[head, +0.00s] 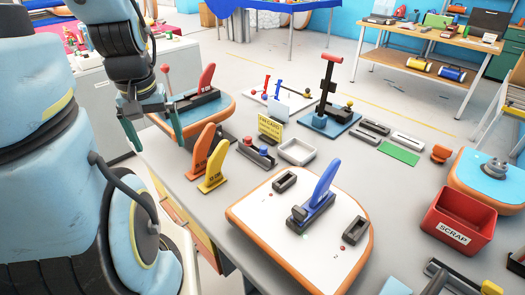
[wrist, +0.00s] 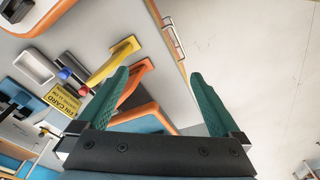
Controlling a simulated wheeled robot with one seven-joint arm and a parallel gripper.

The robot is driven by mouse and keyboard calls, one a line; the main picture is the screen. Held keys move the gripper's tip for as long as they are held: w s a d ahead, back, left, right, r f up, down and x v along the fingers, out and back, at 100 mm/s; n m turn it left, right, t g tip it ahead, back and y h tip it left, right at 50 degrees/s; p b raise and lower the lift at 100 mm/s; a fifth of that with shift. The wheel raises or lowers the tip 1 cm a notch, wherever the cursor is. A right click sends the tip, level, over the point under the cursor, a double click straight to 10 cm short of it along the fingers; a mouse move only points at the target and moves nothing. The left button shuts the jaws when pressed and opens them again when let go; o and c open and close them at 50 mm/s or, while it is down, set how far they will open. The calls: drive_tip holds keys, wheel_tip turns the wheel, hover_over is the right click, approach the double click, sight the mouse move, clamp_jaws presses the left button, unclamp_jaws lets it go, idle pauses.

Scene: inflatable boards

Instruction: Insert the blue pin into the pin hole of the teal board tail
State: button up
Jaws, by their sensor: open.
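A dark block (head: 256,154) holds a blue-topped pin (head: 263,151) and a red-topped pin (head: 247,140) in the middle of the table. The blue-topped pin also shows in the wrist view (wrist: 65,74). A teal board tail (head: 222,104) with an orange rim carries a red fin (head: 206,78) in a dark box at the back left. I cannot make out its pin hole. My gripper (head: 160,147) is open and empty, pointing down near this board's left edge. Its green fingers (wrist: 167,98) are spread in the wrist view.
Orange (head: 203,150) and yellow (head: 214,172) upright fins stand left of the block. A white tray (head: 297,151) lies right of it. A white board (head: 262,215) with a blue fin fills the front. A red scrap bin (head: 455,218) and another teal board (head: 472,183) are at right.

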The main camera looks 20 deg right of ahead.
drive_tip(key=shift+c, duration=0.2)
drive_tip(key=shift+d, duration=0.1)
drive_tip(key=shift+c, duration=0.7)
drive_tip(key=w+d+f+n+b, duration=0.1)
drive_tip(key=d, duration=0.3)
drive_tip(key=w+d+f+n+b, duration=0.1)
drive_tip(key=w+d+b, duration=0.1)
drive_tip(key=d, duration=0.2)
drive_tip(key=w+d+f+y+b, duration=0.1)
drive_tip(key=w+d, duration=0.1)
drive_tip(key=d, duration=0.2)
drive_tip(key=shift+w+d+f+n+b, duration=0.15)
drive_tip(key=shift+d+f+n+b, duration=0.15)
drive_tip(key=shift+n+b, duration=0.1)
drive_tip(key=c, duration=0.3)
drive_tip(key=d+f+n+t+y+b, duration=0.15)
drive_tip(key=d+n+b, duration=0.25)
drive_tip(key=d, duration=1.2)
drive_tip(key=shift+c, duration=0.2)
drive_tip(key=p, duration=0.2)
hover_over(264, 148)
drive_tip(key=s+d, duration=0.1)
drive_tip(key=s, duration=0.1)
wheel_tip(264, 148, down, 5)
drive_tip(key=shift+t, duration=0.45)
drive_tip(key=shift+p+x, duration=0.95)
drive_tip(key=shift+x, duration=1.65)
